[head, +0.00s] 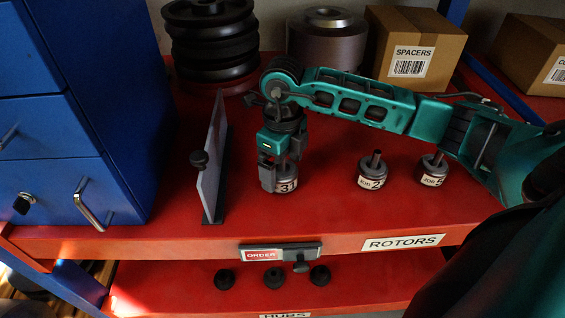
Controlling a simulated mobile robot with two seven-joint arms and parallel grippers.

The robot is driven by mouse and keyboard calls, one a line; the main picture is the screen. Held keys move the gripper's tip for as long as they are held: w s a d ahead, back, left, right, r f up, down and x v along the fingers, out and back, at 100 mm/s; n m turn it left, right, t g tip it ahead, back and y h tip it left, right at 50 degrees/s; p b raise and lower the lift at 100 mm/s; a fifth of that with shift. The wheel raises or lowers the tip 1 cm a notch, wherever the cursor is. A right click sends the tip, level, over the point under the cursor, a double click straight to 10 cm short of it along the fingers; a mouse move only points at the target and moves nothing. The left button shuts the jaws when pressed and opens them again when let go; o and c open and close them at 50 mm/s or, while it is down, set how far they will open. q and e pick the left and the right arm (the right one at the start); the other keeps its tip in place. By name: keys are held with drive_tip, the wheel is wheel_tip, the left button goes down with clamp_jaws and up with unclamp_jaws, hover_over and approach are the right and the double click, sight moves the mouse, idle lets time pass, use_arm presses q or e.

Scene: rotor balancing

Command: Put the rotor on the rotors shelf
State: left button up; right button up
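A small metal rotor (287,184) with a label reading 3 is at the middle of the red rotors shelf (330,222). My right gripper (280,176) points down over it, with its fingers against the rotor's sides; it looks shut on it. The near finger hides the rotor's left side and the gripper hides its top. The rotor looks upright, at or very near the shelf surface; I cannot tell if it touches. Rotors labelled 2 (371,172) and 5 (433,170) stand upright to the right, shafts up. My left gripper is not in view.
An upright thin panel (212,165) stands just left of my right gripper. A blue drawer cabinet (70,130) fills the left. Dark stacked discs (212,45), a metal cylinder (327,40) and a SPACERS box (418,45) are behind. Hubs (272,277) lie on the lower shelf.

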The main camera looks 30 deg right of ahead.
drive_tip(key=shift+r, duration=0.3)
wheel_tip(320, 180, up, 12)
drive_tip(key=shift+f, duration=0.1)
idle(0.7)
drive_tip(key=shift+f, duration=0.1)
